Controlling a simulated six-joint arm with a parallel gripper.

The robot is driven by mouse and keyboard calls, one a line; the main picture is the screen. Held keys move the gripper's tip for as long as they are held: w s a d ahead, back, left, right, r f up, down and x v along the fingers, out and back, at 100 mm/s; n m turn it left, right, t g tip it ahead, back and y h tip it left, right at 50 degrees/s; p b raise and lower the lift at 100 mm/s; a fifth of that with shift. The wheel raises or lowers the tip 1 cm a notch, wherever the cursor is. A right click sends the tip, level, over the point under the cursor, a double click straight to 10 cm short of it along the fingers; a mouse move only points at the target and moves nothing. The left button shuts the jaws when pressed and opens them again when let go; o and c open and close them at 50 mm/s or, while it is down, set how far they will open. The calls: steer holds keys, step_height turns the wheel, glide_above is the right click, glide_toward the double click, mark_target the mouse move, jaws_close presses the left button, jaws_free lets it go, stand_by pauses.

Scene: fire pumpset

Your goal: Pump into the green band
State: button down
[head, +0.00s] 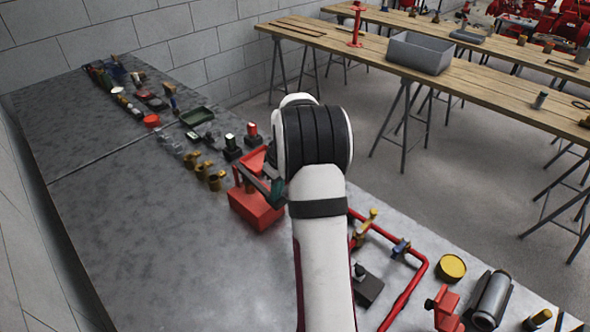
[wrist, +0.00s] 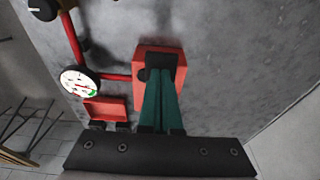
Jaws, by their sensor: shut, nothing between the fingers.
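The red pump box (wrist: 176,54) lies ahead of my gripper in the wrist view, with a dark part on its top. It also shows in the head view (head: 256,210), left of my arm. My gripper (wrist: 160,78) has teal fingers, closed together with nothing held. The fingertips overlap the pump's top in the wrist view; I cannot tell whether they touch it. A round white gauge (wrist: 79,82) stands left of the pump in the wrist view, with a green band at its lower right. Its needle is too small to read. My arm hides the gauge in the head view.
A red pipe (wrist: 116,77) runs between gauge and pump. A red plate (wrist: 105,108) lies below it. Red piping with valves (head: 415,270) is right of my arm. Several small items line the grey bench's far edge (head: 152,120). The bench's left part (head: 130,220) is clear.

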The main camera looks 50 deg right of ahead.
steer(key=shift+f, duration=1.1)
steer(key=shift+r, duration=3.05)
step_height(320, 180, up, 6)
steer(key=shift+f, duration=0.1)
